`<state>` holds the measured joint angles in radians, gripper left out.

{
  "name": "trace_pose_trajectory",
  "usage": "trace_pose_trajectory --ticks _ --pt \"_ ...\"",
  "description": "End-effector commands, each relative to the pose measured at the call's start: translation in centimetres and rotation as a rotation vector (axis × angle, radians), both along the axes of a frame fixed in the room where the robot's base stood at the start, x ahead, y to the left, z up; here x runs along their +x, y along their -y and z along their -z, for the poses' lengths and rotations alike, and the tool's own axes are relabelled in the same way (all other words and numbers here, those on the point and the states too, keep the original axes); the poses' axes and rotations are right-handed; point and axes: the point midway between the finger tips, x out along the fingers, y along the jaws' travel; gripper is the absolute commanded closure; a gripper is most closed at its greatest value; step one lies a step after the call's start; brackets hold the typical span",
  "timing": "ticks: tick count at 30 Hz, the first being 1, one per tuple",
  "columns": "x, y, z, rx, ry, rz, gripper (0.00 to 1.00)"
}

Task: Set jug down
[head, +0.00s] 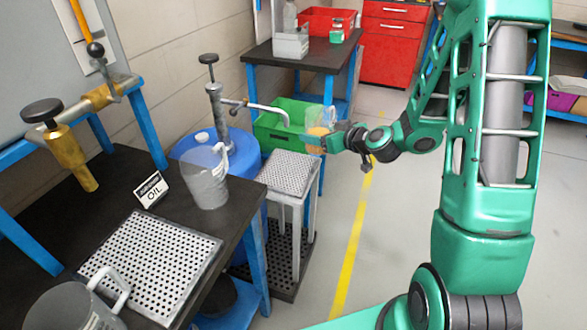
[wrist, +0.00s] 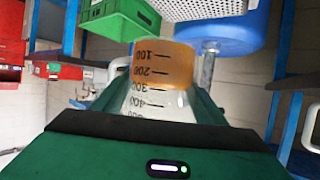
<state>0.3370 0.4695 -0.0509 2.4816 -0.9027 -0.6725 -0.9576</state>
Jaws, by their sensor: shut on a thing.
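A clear measuring jug (head: 319,117) with amber liquid in its lower part is held in the air by my gripper (head: 331,138). In the wrist view the jug (wrist: 163,66) fills the space between the green fingers, and its scale numbers read upside down. My gripper is shut on it. In the head view the jug is just right of the pump spout's end and appears above the perforated stand (head: 290,173). That stand's top also shows at the upper edge of the wrist view (wrist: 200,9). No contact between jug and stand shows.
A blue drum (head: 225,160) with a hand pump (head: 216,105) stands behind the bench. An empty-looking jug (head: 207,180), an OIL sign (head: 151,189), a perforated tray (head: 150,262) and another jug (head: 70,310) are on the dark bench. A green crate (head: 285,132) is behind the stand. The floor right is clear.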

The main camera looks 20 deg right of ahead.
Motion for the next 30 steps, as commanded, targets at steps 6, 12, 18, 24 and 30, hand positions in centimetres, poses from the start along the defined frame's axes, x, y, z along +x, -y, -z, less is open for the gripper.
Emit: trace_pose_trajectory --ticks 6,12,18,24,30 --pt "-1.6 1.1 4.2 0.01 -0.008 -0.057 0.67" --pt "-3.5 1.8 7.6 0.01 -0.005 -0.131 0.67" --pt "-5.3 2.5 9.8 0.007 -0.001 -0.193 0.67" --pt "-5.6 2.4 10.5 0.001 0.001 -0.224 0.67" --pt "-2.3 0.3 10.4 -0.003 0.004 -0.228 0.67"
